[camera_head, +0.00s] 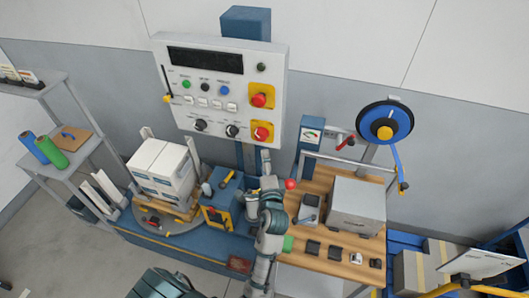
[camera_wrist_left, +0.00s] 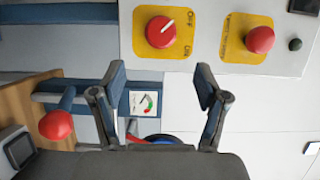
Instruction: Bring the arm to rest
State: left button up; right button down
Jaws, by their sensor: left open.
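My left arm rises from the bottom middle of the head view, and its gripper (camera_head: 266,162) is just below the lower right corner of the grey control panel (camera_head: 215,65). In the left wrist view my left gripper (camera_wrist_left: 160,78) is open, with nothing between its two fingers. A red rotary switch on a yellow plate (camera_wrist_left: 161,31) lies beyond the fingertips, apart from them. It also shows in the head view (camera_head: 262,132). A red push button (camera_wrist_left: 259,39) on another yellow plate sits farther along the panel. My right gripper is not in view.
A red-knobbed lever (camera_head: 291,184) stands close to the arm's right. A wooden bench (camera_head: 325,185) holds a grey box (camera_head: 357,205); a gauge (camera_head: 312,134) is behind it. Stacked white boxes (camera_head: 162,170) stand on a turntable at left. A blue reel (camera_head: 385,122) hangs at right.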

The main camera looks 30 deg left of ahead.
pick_arm(q)
jog(key=shift+s, duration=0.3)
